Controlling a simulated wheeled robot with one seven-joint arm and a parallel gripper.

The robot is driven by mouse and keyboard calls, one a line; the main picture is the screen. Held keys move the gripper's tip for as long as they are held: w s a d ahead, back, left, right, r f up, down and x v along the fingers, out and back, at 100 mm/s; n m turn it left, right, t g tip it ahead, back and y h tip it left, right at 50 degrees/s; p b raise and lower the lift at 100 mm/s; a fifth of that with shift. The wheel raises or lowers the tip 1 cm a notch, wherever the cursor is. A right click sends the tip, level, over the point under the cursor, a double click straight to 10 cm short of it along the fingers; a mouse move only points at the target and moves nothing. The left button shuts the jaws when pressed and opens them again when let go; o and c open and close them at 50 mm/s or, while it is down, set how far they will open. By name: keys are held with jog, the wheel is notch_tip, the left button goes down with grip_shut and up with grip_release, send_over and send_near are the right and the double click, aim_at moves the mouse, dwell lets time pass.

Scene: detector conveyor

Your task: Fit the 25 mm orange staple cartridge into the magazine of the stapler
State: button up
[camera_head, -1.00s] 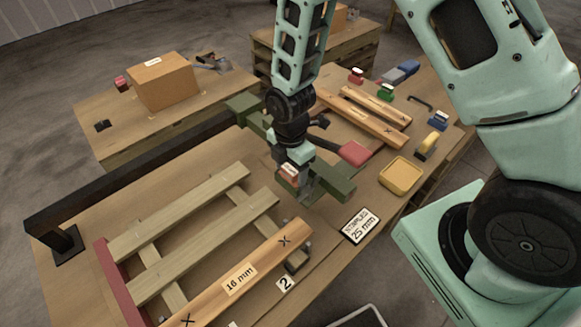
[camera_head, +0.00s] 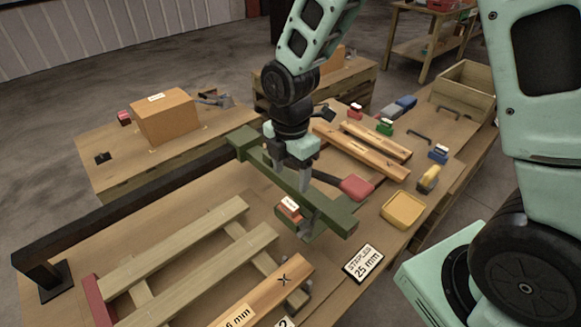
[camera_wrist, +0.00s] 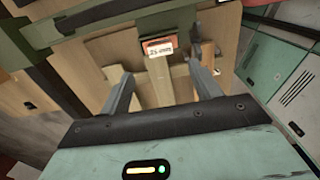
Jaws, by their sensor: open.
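The orange cartridge (camera_head: 289,208) has a white label on top, which reads 25 mm in the wrist view (camera_wrist: 160,48). It sits at the near side of the green stapler (camera_head: 335,208), a long beam with a red-padded lever (camera_head: 356,187). It appears to be in the magazine there; how deep it is seated I cannot tell. My gripper (camera_head: 291,180) is open and empty, above and behind the cartridge and apart from it. In the wrist view both fingers (camera_wrist: 160,75) are spread, with the cartridge beyond the gap between them.
A slatted wooden frame (camera_head: 190,255) lies at front left. A sign (camera_head: 363,263) reading STAPLES 25 mm lies near the right edge, by a yellow tray (camera_head: 403,209). Red (camera_head: 355,110), green (camera_head: 385,127) and blue (camera_head: 438,153) cartridges stand farther back. A black rail (camera_head: 120,205) runs at left.

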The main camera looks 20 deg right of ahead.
jog(key=s+a+r+m, duration=0.3)
jog(key=s+m, duration=0.4)
jog(key=s, duration=0.3)
jog(key=s+a+r+m, duration=0.3)
jog(key=s+r+m, duration=0.3)
jog(key=s, duration=0.4)
jog(key=shift+a+r+m+y, duration=0.15)
jog(key=shift+r+m+y, duration=0.15)
jog(key=shift+m, duration=0.1)
jog(key=shift+f, duration=0.1)
